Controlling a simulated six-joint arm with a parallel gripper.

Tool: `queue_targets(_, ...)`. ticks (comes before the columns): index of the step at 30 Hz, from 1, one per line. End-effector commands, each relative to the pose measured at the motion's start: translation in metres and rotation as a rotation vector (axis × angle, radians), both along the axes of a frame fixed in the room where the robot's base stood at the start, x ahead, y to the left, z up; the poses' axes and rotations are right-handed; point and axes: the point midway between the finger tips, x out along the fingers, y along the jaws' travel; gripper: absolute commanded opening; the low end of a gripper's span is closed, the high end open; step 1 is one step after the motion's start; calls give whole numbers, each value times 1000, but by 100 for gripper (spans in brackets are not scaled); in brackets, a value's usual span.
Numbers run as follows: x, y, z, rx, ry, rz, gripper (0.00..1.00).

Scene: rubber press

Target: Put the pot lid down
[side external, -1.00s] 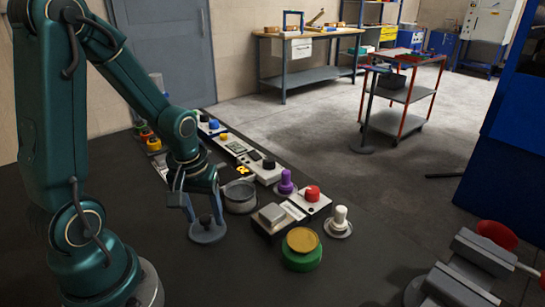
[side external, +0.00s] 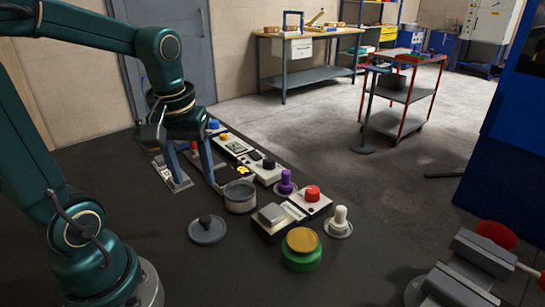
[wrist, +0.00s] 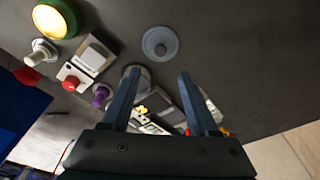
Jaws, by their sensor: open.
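The pot lid (side external: 207,231) is a grey-blue disc with a dark knob and lies flat on the dark table. It also shows in the wrist view (wrist: 160,43), above and between my fingers. The grey round pot (side external: 240,198) stands just behind and to the right of the lid, apart from it; in the wrist view it is partly hidden behind my left finger. My gripper (side external: 192,186) is open and empty, raised above the table behind and to the left of the lid. In the wrist view my gripper's fingers (wrist: 155,77) are spread wide with nothing between their tips.
A row of control boxes runs along the back of the table. A purple knob (side external: 286,183), a box with a red button (side external: 312,193), a white knob (side external: 340,217) and a green base with a yellow top (side external: 302,244) stand to the right. The table front is clear.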

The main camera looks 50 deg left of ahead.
Motion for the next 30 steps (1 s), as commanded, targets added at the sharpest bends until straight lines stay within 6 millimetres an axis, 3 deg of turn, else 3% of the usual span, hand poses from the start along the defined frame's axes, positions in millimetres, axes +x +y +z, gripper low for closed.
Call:
queue_targets(5,-2,-8,10,7,-19,-50,60)
queue_targets(12,-14,-59,20,75,-186,-460,60)
queue_targets(18,-27,-87,20,123,-301,-727,60)
queue_targets(30,-29,-92,20,133,-323,-781,60)
